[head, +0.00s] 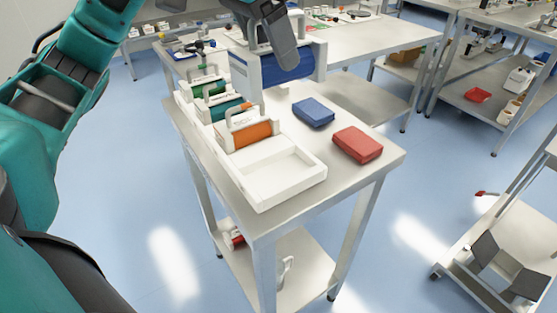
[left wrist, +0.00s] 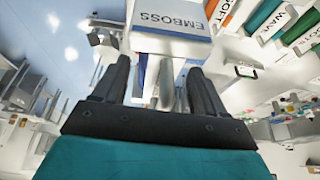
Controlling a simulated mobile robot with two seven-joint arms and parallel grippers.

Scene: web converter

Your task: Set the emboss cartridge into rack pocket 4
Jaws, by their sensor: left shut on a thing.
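The emboss cartridge, a blue roller with pale end plates (head: 303,68), hangs upright from my left gripper (head: 283,45). In the left wrist view its white face reads EMBOSS (left wrist: 172,14), and the fingers of my left gripper (left wrist: 163,85) are shut on its handle. The white rack (head: 262,205) stands on the near table. Orange (head: 252,134), teal (head: 226,108) and green (head: 205,86) cartridges stand in its pockets. The pocket at the near end (head: 275,178) is empty. The emboss cartridge is apart from that pocket, toward the back right. My right gripper is out of view.
A folded blue item (head: 313,112) and a folded red item (head: 358,145) lie on the table (head: 340,182) right of the rack. Another table (head: 365,40) with small things stands behind. A low cart (head: 500,265) stands at right. The floor between is clear.

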